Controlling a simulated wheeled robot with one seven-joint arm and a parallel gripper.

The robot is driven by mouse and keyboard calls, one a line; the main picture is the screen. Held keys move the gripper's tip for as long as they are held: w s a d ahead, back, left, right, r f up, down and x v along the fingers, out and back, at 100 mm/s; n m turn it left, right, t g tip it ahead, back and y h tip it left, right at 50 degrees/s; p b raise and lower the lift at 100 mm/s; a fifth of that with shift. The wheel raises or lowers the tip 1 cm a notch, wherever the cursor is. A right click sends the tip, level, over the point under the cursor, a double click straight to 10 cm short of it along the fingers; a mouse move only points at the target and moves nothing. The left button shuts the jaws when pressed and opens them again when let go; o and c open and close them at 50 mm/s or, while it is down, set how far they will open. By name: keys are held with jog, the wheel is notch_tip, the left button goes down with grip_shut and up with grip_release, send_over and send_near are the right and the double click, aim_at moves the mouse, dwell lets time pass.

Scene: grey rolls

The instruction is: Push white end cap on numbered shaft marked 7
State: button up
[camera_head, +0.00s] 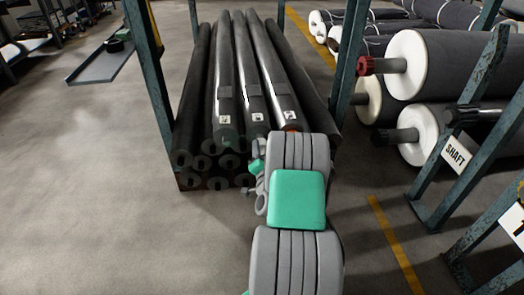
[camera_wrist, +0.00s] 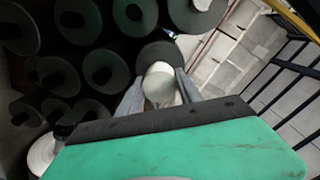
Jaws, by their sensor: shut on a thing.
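In the wrist view my gripper (camera_wrist: 159,88) is shut on a white round end cap (camera_wrist: 160,76), with one finger on each side. The cap is in front of the end of a dark roll (camera_wrist: 158,52) and overlaps it in the picture. I cannot tell whether they touch. In the head view the stack of dark rolls (camera_head: 200,100) lies between blue-green posts. Several top rolls carry small white labels (camera_head: 257,117), too small to read, so I cannot tell which is marked 7. My arm hides the gripper and cap in the head view.
A blue-green post (camera_head: 150,70) stands left of the stack.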

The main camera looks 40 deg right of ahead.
jog(key=shift+p+x, duration=1.25)
jog(key=shift+x, duration=0.75)
jog(key=o, duration=1.4)
jog(key=shift+d, duration=0.1)
jog(key=b+v, duration=0.1)
jog(key=v, duration=0.7)
jog(key=shift+w, duration=0.1)
